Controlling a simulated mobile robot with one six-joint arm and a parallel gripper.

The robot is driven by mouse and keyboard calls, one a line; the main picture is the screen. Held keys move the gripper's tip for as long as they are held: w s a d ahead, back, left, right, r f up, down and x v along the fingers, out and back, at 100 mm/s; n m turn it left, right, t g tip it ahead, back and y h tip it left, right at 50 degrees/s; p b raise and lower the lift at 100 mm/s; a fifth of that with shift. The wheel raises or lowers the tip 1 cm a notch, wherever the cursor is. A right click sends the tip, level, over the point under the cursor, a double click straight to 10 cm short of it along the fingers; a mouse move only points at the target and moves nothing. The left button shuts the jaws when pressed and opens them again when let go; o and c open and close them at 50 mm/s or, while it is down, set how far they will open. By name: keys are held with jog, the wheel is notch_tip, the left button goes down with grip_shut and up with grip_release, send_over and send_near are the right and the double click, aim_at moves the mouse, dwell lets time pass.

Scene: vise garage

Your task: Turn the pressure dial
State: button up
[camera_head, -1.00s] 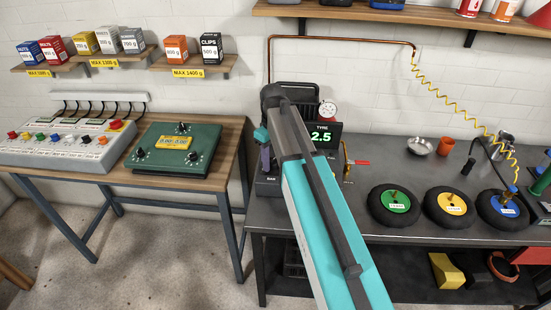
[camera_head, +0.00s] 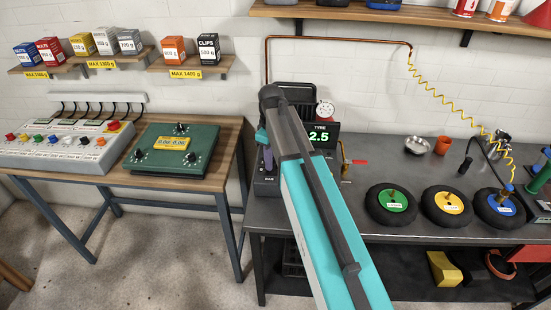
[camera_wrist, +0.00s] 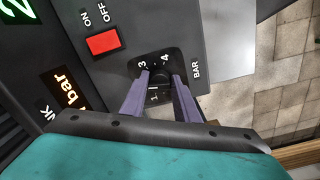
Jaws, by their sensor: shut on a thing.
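The pressure dial (camera_wrist: 160,76) shows in the wrist view as a black knob on a dark plate, with 3, 4 and 1 readable around it and BAR printed beside it. My gripper (camera_wrist: 161,84) has its two purple fingers shut on the dial, one on each side. The fingers hide part of the knob and its scale, so I cannot tell its setting. In the head view my arm covers most of the compressor (camera_head: 268,186) and the dial. The display (camera_head: 320,137) on the machine reads TYRE 2.5.
A red ON/OFF switch (camera_wrist: 103,43) lies close to the dial. A pressure gauge (camera_head: 325,110) stands behind my arm. Green, yellow and blue wheels (camera_head: 391,206) lie on the bench to the right. A green control box (camera_head: 172,152) sits on the left table.

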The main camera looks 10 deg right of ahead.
jog(key=shift+w+a+n, duration=0.1)
jog(key=shift+a+n, duration=0.05)
jog(key=shift+n, duration=0.65)
jog(key=shift+a+n, duration=0.15)
jog(key=shift+n, duration=0.65)
jog(key=shift+c, duration=0.2)
jog(key=o, duration=1.1)
jog(key=shift+c, duration=0.2)
jog(key=shift+d, duration=0.1)
jog(key=shift+r, duration=0.1)
jog(key=shift+r, duration=0.4)
notch_tip(320, 180, up, 13)
jog(key=b, duration=0.2)
